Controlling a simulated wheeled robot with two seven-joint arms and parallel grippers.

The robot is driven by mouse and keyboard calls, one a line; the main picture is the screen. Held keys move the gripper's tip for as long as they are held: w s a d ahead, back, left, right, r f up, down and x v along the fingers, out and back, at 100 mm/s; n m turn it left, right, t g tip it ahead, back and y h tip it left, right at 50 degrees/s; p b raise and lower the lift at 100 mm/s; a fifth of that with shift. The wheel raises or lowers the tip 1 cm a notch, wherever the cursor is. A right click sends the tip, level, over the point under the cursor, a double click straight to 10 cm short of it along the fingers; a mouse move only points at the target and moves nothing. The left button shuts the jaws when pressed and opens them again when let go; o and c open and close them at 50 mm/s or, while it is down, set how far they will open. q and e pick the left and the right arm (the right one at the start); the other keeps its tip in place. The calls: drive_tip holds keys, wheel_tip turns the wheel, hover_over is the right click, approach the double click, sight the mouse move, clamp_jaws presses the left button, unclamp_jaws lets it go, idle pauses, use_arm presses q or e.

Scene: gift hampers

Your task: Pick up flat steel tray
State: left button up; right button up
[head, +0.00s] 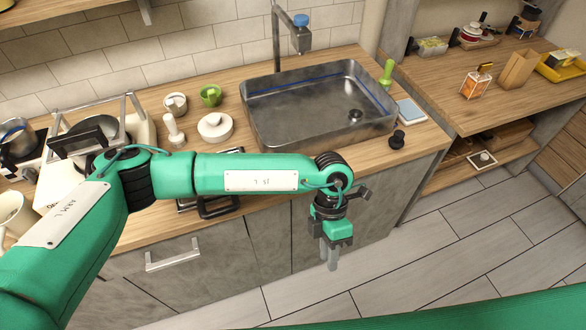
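No flat steel tray shows that I can name with certainty. A dark framed piece with a loop handle (218,210) lies at the counter's front edge, mostly hidden behind my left arm; I cannot tell what it is. My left gripper (331,264) hangs fingers down in front of the cabinet doors, beyond the counter edge. Its grey fingers sit close together in this view, and I see nothing held. I cannot tell whether they are fully shut. My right gripper is out of view; only a green arm part shows at the bottom right.
A steel sink (272,127) with a tap is set in the wooden counter (418,142). Shelves (450,95) stand at the right. The floor (440,250) is clear.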

use_arm(q)
drive_tip(key=w+a+t+y, duration=0.3)
drive_tip(key=w+a+y, duration=0.2)
drive_tip(key=w+a, duration=0.5)
drive_tip(key=n+t+y, duration=0.1)
drive_tip(key=t+y, duration=0.1)
drive_tip(key=y, duration=0.2)
approach(219, 211)
drive_tip(key=p+x, duration=0.2)
drive_tip(key=x, duration=0.2)
drive_tip(key=shift+w+f, duration=0.15)
drive_tip(key=shift+f, duration=0.3)
drive_tip(key=shift+a+f, duration=0.4)
drive_tip(key=shift+a+f+p, duration=0.15)
drive_tip(key=shift+a+p, duration=0.3)
drive_tip(key=shift+p, duration=0.2)
drive_tip(key=p+x, duration=0.1)
drive_tip(key=x, duration=0.1)
drive_tip(key=p+x, duration=0.1)
drive_tip(key=x, duration=0.1)
drive_tip(key=shift+s+p, duration=0.25)
drive_tip(key=shift+p, duration=0.05)
drive_tip(key=shift+a+f, duration=0.2)
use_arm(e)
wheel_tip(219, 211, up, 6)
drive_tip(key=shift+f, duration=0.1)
use_arm(q)
drive_tip(key=shift+c, duration=0.2)
